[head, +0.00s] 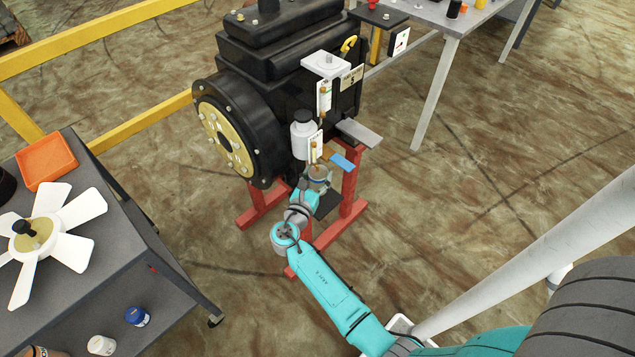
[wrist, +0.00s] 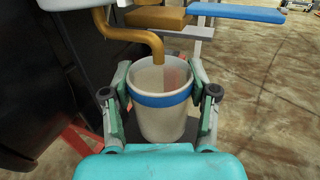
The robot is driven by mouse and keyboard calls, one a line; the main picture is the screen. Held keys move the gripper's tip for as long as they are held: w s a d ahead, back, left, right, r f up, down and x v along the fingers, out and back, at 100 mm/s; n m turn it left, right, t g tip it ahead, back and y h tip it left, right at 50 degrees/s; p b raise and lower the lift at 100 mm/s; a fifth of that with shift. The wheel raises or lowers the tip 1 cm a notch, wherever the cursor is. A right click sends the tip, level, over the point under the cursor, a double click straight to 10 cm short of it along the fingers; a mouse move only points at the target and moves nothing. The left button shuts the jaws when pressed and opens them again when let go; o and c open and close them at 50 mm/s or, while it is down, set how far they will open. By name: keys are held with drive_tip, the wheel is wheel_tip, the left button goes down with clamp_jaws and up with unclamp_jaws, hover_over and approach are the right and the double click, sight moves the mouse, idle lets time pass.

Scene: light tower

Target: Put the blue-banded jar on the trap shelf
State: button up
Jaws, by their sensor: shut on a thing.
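The blue-banded jar (wrist: 162,120) is a pale, open-topped cup with a blue band below its rim. It stands upright between the fingers of my gripper (wrist: 161,100), which is shut on it. A bent brass pipe (wrist: 155,42) comes down over the jar's mouth. In the head view the jar (head: 319,173) is small and partly hidden by my gripper (head: 318,184), beside the black machine. A dark plate (head: 328,203) shows low beside my gripper, perhaps the trap shelf. I cannot tell whether the jar touches it.
A blue plate (head: 343,162) and a grey plate (head: 360,133) jut out close by. The black machine (head: 285,60) stands on red feet (head: 352,210). A cart (head: 120,240) with a white fan and an orange tray is at left.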

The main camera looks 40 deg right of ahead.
sight(315, 189)
drive_tip(key=shift+f, duration=1.7)
drive_tip(key=o, duration=1.2)
drive_tip(key=shift+f, duration=0.15)
drive_tip(key=shift+c, duration=0.2)
